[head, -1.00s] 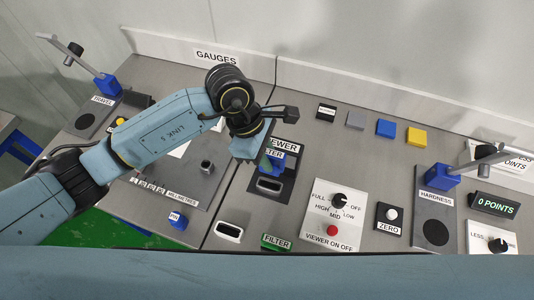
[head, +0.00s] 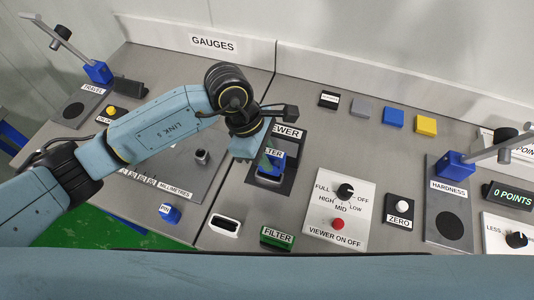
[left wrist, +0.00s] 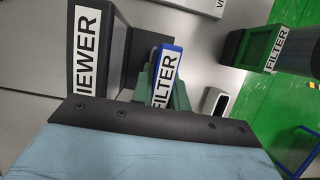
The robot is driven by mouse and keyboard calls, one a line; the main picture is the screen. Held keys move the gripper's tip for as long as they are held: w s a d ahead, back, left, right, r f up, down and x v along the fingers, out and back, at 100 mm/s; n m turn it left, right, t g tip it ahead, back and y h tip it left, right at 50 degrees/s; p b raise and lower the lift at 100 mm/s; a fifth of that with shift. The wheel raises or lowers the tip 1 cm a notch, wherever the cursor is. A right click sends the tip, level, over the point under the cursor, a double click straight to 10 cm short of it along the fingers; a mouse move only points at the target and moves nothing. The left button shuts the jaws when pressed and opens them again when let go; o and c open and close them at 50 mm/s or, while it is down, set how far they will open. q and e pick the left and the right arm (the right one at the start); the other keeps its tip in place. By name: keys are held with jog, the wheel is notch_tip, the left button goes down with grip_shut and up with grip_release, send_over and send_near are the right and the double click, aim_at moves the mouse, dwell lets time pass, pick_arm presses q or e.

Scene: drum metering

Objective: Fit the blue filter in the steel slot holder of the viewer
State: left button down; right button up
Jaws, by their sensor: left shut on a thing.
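My left gripper (head: 266,160) is shut on the blue filter (head: 277,160), which has a white FILTER label. In the left wrist view, the blue filter (left wrist: 165,75) stands between its green fingers (left wrist: 160,92). The viewer (head: 291,153) is a black unit with a white VIEWER label; it also shows in the left wrist view (left wrist: 118,45). My right gripper is not in view.
A control plate (head: 340,209) with knob and red button lies right of the viewer. Several small blocks, including a yellow one (head: 426,125), line the back.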

pick_arm(q)
jog(key=shift+b, duration=0.85)
dwell(1.8)
jog(key=shift+f+b, duration=2)
jog(key=shift+b, duration=0.1)
jog(key=shift+r, duration=0.15)
jog(key=shift+r+p, duration=0.7)
jog(key=shift+r, duration=0.8)
jog(key=shift+b, duration=1)
dwell(0.6)
